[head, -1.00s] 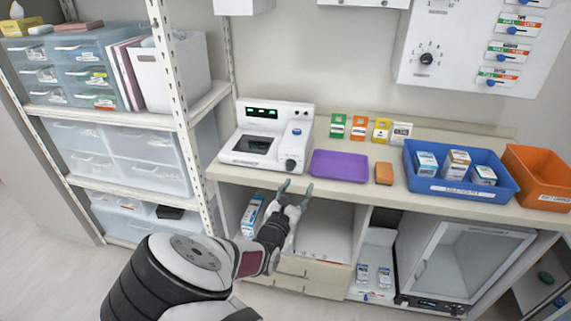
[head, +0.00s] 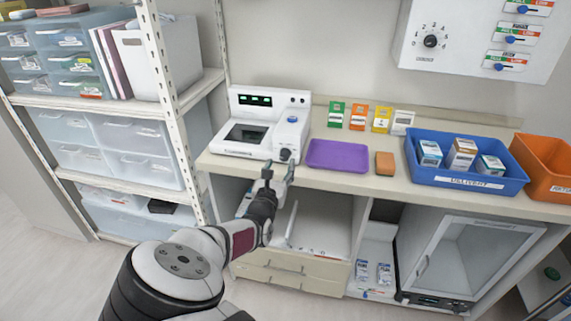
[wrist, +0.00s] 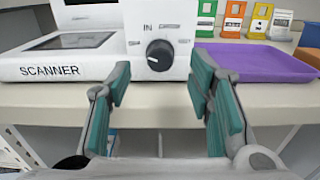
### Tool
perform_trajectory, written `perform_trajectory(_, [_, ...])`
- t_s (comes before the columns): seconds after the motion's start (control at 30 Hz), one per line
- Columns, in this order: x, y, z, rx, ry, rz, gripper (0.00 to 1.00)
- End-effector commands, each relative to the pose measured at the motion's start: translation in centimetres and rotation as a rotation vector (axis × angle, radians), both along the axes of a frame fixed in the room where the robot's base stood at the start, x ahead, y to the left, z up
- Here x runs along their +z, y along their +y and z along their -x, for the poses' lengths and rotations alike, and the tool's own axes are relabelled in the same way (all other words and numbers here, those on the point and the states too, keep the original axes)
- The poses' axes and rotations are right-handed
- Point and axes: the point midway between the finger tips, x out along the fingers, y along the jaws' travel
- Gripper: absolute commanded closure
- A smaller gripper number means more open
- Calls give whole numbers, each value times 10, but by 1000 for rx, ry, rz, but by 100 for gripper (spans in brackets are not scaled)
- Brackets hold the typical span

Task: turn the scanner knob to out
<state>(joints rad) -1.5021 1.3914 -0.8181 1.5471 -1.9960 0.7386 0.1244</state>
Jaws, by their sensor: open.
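The white scanner (head: 254,128) stands at the left end of the counter, with a dark glass plate and a lit green display. Its black knob (wrist: 160,55) is on the front face at the right, with "IN" printed above it; the other labels are too small to read. The knob also shows in the head view (head: 285,155). My gripper (head: 278,170) is open and empty just in front of the knob. In the wrist view its teal finger pads (wrist: 158,85) stand left and right of the knob, apart from it.
A purple tray (head: 337,156) and an orange block (head: 385,162) lie right of the scanner. Several coloured cards stand behind. A blue bin (head: 468,184) holding boxes and an orange bin (head: 543,168) are farther right. The counter's front edge (wrist: 45,95) runs below the scanner.

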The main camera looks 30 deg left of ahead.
Motion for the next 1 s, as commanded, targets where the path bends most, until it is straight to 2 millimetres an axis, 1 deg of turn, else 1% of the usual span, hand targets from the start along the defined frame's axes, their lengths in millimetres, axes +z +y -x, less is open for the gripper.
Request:
perform_trajectory(0.03, [-3, 2, -9, 1, -2, -1, 53])
perform_trajectory(0.1, [-3, 4, -17, 0, -1, 0, 53])
perform_trajectory(0.3, [-2, 8, -33, 1, -1, -1, 53])
perform_trajectory(0.5, [0, 10, -40, 1, 0, 0, 53])
perform_trajectory(0.77, [0, 10, -40, 1, 0, 0, 53])
perform_trajectory(0.8, [0, 10, -40, 1, 0, 0, 55])
perform_trajectory(0.87, [0, 10, -40, 1, 0, 0, 68])
perform_trajectory(0.9, [0, 10, -40, 1, 0, 0, 78])
perform_trajectory(0.97, [0, 10, -40, 1, 0, 0, 91])
perform_trajectory(1.0, [0, 10, -40, 1, 0, 0, 100])
